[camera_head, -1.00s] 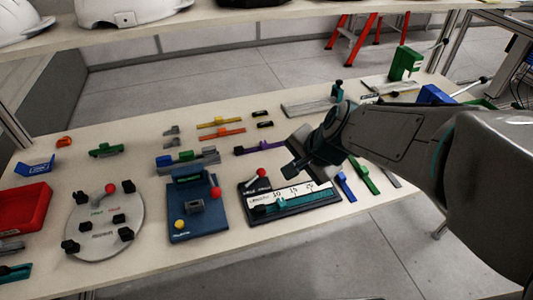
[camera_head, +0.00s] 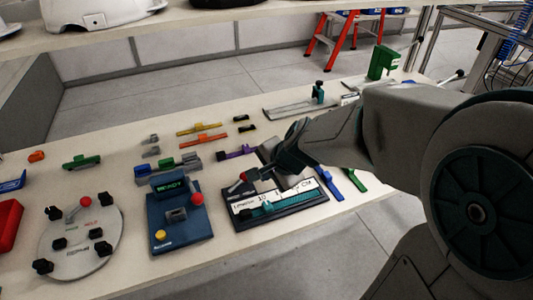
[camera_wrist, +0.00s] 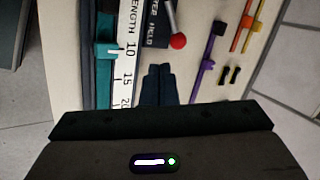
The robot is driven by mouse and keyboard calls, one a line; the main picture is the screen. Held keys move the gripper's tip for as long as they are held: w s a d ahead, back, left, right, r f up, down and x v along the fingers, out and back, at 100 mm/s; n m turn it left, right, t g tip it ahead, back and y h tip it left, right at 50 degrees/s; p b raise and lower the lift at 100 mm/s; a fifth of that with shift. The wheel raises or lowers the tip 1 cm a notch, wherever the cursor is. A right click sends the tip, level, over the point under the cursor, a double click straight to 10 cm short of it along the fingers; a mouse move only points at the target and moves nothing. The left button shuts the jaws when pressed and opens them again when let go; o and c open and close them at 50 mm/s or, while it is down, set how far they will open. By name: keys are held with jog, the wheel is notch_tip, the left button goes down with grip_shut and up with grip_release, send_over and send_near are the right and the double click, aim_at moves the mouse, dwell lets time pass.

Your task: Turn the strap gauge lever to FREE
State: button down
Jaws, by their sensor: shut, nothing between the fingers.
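The strap gauge (camera_head: 318,206) is a dark base with a white centimetre scale and a teal slider, near the table's front edge. Its lever, a short grey rod with a red knob (camera_head: 243,176), is at the gauge's back left corner; in the wrist view the knob (camera_wrist: 178,41) stands just beyond my fingertips. My gripper (camera_wrist: 158,67) is shut and empty, above the gauge beside its scale, apart from the knob in the picture. Any height gap is unclear. The lever's label is partly cut off, and I cannot read its setting. My arm covers part of the gauge's back right.
A blue box (camera_head: 180,230) with a lit READY display stands left of the gauge. A round grey dial plate (camera_head: 80,255) lies further left. A purple strap (camera_head: 236,153), orange and yellow straps lie behind. Blue and green pieces lie to the right.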

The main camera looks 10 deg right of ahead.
aim_at(238, 182)
jog(key=x, duration=0.2)
jog(key=b+x, duration=0.1)
jog(key=x, duration=0.3)
jog(key=shift+w+a+r, duration=0.2)
jog(key=shift+w+a, duration=0.05)
jog(key=shift+w, duration=0.1)
jog(key=shift+w+a+f, duration=0.4)
jog(key=shift+w+a, duration=0.1)
jog(key=shift+w, duration=0.25)
